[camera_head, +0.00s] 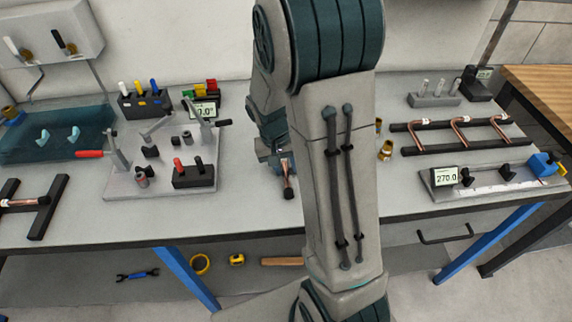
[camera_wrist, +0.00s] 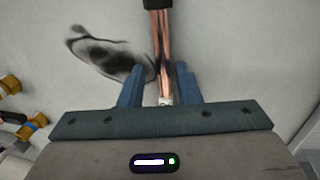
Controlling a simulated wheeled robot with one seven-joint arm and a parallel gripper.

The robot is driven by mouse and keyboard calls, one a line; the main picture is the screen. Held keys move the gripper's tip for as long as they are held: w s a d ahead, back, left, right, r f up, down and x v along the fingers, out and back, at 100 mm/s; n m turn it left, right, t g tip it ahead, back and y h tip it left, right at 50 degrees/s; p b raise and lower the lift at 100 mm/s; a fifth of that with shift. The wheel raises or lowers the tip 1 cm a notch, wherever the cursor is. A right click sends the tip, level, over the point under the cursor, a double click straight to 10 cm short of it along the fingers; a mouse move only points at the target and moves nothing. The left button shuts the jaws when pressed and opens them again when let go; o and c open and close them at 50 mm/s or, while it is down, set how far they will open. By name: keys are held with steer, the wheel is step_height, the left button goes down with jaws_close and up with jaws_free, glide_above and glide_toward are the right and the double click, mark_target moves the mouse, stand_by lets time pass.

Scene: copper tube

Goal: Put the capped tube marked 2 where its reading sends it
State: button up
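A copper tube (camera_wrist: 161,50) with a black end (camera_wrist: 158,4) runs between the two blue fingers of my gripper (camera_wrist: 160,78) in the wrist view. Narrow gaps show on both sides of the tube, so the fingers look open around it. A small white patch (camera_wrist: 165,100) shows near the palm; no number is readable. In the head view my arm hides most of my gripper (camera_head: 275,156); the tube's lower part (camera_head: 287,178) and dark end (camera_head: 289,193) show below it, over the table. Whether the tube touches the table is unclear.
Several bent copper tubes with white labels (camera_head: 461,118) lie across black rails (camera_head: 465,146) at right. A gauge (camera_head: 446,177) there reads 270.0. A clamp fixture (camera_head: 160,160) with a display (camera_head: 203,109) stands left. Brass fittings (camera_head: 385,151) lie right of my arm. A blue tray (camera_head: 60,135) lies far left.

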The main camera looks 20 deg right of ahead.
steer(key=shift+a+f, duration=0.15)
steer(key=shift+a, duration=0.1)
steer(key=shift+r, duration=0.2)
step_height(320, 180, up, 12)
steer(key=a, duration=0.2)
steer(key=s+a+r+n+t+y, duration=0.1)
steer(key=s, duration=0.6)
steer(key=s+a+r+n+t+y, duration=0.1)
steer(key=s+a+r+n+t, duration=0.1)
steer(key=s, duration=0.5)
steer(key=shift+a+r+t, duration=0.25)
steer(key=shift+t, duration=0.05)
steer(key=shift+o, duration=0.6)
steer(key=shift+s, duration=0.35)
steer(key=shift+f, duration=0.1)
